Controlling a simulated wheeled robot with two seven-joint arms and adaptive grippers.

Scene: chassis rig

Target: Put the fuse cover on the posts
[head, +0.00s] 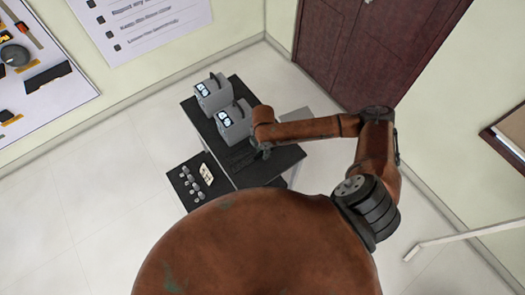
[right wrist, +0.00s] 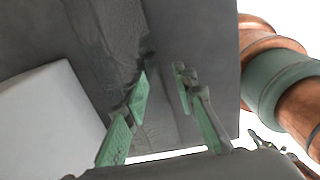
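I cannot make out the fuse cover or the posts with certainty. A black table (head: 289,157) holds two grey box-shaped units with lit faces, the far one (head: 213,93) and the near one (head: 233,122). My right gripper (head: 262,151) is low over the tabletop, just right of the near unit; it is small and dark there. In the right wrist view its green fingers (right wrist: 163,88) are apart with nothing visible between them, over a dark grey surface with a rough, darker strip. My left gripper does not show in the head view.
A lower black tray (head: 181,184) at the table's left holds several small grey pegs (head: 192,186) and a cream card (head: 206,174). In the wrist view a pale block (right wrist: 45,118) stands left of the fingers. A dark red door (head: 365,45) is behind; floor left is clear.

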